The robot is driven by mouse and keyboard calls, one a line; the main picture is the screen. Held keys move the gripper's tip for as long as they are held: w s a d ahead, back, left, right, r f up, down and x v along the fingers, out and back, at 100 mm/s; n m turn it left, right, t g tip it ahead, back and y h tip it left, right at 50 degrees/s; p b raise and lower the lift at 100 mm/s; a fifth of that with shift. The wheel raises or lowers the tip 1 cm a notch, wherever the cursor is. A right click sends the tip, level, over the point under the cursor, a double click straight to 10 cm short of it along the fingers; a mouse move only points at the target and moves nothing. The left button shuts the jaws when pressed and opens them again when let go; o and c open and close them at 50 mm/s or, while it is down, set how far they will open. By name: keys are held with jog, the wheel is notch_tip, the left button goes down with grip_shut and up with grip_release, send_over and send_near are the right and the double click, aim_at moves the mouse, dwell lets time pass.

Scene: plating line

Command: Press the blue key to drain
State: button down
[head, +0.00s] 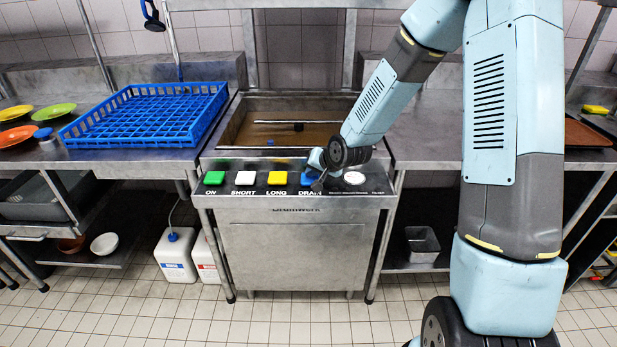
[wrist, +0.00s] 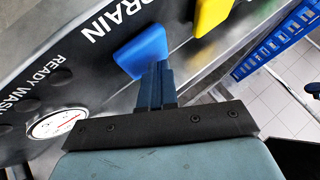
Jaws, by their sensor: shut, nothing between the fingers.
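The blue key (head: 307,180) sits above the word DRAIN on the front panel of the steel machine (head: 300,250), at the right end of a row of keys. In the wrist view the blue key (wrist: 141,52) lies right at my fingertips. My gripper (head: 318,186) is shut and empty, and its fingers point at the key. In the wrist view the tips of my gripper (wrist: 158,66) overlap the key's near edge. I cannot tell whether they touch it or whether the key is pushed in. My wrist partly covers the key's surroundings in the head view.
Left of the blue key are a yellow key (head: 277,178), a white key (head: 245,178) and a green key (head: 215,178). A round gauge (head: 354,178) is to the right. Behind the panel is an open basin (head: 245,107) with brown liquid. A blue rack (head: 140,118) stands left.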

aim_at(314, 179)
jog(key=shift+r, duration=0.9)
jog(key=shift+r, duration=0.1)
jog(key=shift+r, duration=2.4)
jog(key=s+d+r+n+h, duration=0.2)
jog(key=s+d+r+h, duration=0.3)
jog(key=s+d+r, duration=0.85)
jog(key=s+d+r+g, duration=0.1)
jog(key=s+d+r, duration=0.2)
jog(key=s, duration=0.7)
jog(key=s+d+r+g, duration=0.1)
jog(key=s+d+r, duration=0.2)
jog(key=s, duration=0.7)
jog(key=shift+d+r, duration=0.2)
jog(key=shift+r, duration=0.6)
